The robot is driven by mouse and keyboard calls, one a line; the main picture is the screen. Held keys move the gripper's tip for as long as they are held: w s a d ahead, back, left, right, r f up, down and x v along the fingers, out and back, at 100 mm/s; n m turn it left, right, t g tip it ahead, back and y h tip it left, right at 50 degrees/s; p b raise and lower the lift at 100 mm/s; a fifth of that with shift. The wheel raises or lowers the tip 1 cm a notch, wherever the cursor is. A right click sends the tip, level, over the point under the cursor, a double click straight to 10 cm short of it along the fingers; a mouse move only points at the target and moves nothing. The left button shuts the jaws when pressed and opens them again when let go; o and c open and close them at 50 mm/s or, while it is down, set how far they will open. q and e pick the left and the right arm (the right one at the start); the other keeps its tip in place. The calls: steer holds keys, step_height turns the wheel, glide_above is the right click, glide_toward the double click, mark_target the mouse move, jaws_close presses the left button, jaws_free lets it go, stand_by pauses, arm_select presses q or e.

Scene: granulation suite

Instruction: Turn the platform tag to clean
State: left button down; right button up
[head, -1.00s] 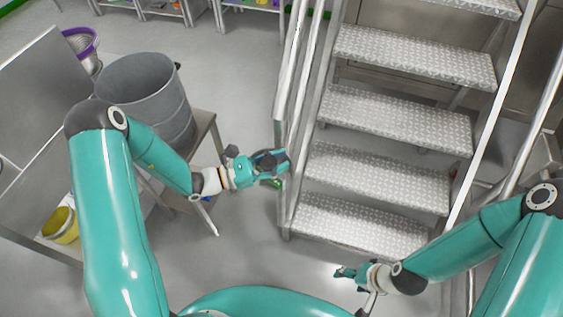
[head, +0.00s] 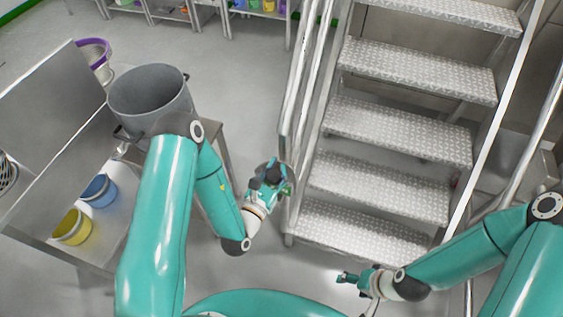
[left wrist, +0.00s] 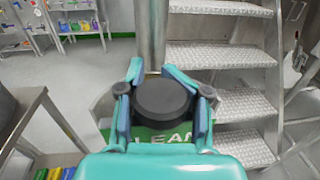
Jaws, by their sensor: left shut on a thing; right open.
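The platform tag is a green plate (left wrist: 165,134) with white letters, of which "LEAN" is readable, low on the staircase's metal post in the left wrist view. A round black knob (left wrist: 163,101) sits in front of it and hides part of it. My left gripper (left wrist: 163,88) is shut on the black knob, with a finger on each side. In the head view my left gripper (head: 273,172) is at the left foot of the stair rail, and a bit of green tag (head: 287,189) shows beside it. My right gripper (head: 345,277) is open and empty, low in front of the stairs.
Metal stairs (head: 385,180) with handrails rise right of the tag. A grey drum (head: 150,100) stands on a steel table at the left. A yellow bucket (head: 72,227) and a blue bucket (head: 99,190) sit on a steel bench. Clear floor lies behind the left gripper.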

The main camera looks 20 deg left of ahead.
arm_select(q)
steer(key=c, duration=1.9)
jaws_free()
steer(key=shift+s+a+f+n+y+p, duration=0.15)
steer(key=shift+n+y+p, duration=0.1)
steer(key=shift+y+p, duration=0.2)
steer(key=shift+s+d+n+y+p, duration=0.1)
steer(key=shift+n+y+p, duration=0.15)
steer(key=shift+y+p, duration=0.15)
arm_select(e)
steer(key=shift+r, duration=1.4)
arm_select(q)
steer(key=o, duration=0.8)
steer(key=shift+o, duration=0.9)
steer(key=shift+s, duration=0.1)
arm_select(e)
steer(key=shift+s, duration=0.2)
steer(key=shift+w+a, duration=0.1)
arm_select(q)
steer(key=shift+r, duration=0.25)
